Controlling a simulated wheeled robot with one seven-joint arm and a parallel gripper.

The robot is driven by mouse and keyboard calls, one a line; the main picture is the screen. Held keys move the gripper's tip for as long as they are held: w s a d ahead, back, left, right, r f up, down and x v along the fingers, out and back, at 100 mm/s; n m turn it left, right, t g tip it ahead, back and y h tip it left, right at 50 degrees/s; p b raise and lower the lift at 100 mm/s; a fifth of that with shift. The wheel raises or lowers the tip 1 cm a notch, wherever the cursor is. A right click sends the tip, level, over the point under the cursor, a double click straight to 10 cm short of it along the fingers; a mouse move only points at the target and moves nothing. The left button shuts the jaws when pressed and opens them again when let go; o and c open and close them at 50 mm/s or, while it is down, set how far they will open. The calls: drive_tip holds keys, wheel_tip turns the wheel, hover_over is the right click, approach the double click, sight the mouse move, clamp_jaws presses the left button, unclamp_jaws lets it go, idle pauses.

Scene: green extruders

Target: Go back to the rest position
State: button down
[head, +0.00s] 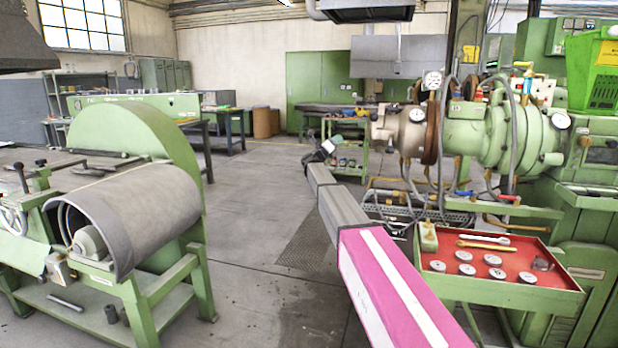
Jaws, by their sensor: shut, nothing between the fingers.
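My arm reaches from the bottom right, pink with a white stripe, then dark grey, toward the middle of the head view. My gripper (326,147) is at its far end, small in the picture, shut and empty. It appears in front of a green shelf cart (345,160) and left of the large green extruder (490,140). I cannot tell how far it is from the cart.
A red tray (478,270) with several round gauges and tools stands close to the right of my arm. A green machine with a large grey cylinder (135,210) stands at the left. Open concrete floor (262,200) lies between it and my arm.

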drive_tip(key=s+a+f+n+y, duration=0.1)
drive_tip(key=s+f+n+y, duration=0.6)
drive_tip(key=f+n, duration=0.3)
drive_tip(key=s+a+f+n+y, duration=0.2)
drive_tip(key=s+f+n+y, duration=0.5)
drive_tip(key=f+n, duration=0.4)
drive_tip(key=s+a+f+n+y, duration=0.1)
drive_tip(key=s+f+n+y, duration=0.5)
drive_tip(key=f+n+y, duration=0.3)
drive_tip(key=s+d+f+n+g+h, duration=0.1)
drive_tip(key=s+d+f+n+g, duration=0.1)
drive_tip(key=s, duration=0.9)
drive_tip(key=s+d+f+n+g+h, duration=0.1)
drive_tip(key=s+d+f+n+g, duration=0.2)
drive_tip(key=s+f+g, duration=0.4)
drive_tip(key=s+d+f+n+g+h, duration=0.1)
drive_tip(key=s+f+n+g, duration=0.3)
drive_tip(key=s, duration=1.3)
wheel_tip(320, 180, down, 4)
drive_tip(key=shift+d+r+n+g+h, duration=0.1)
drive_tip(key=shift+d+n+g+h, duration=0.2)
drive_tip(key=shift+d, duration=0.35)
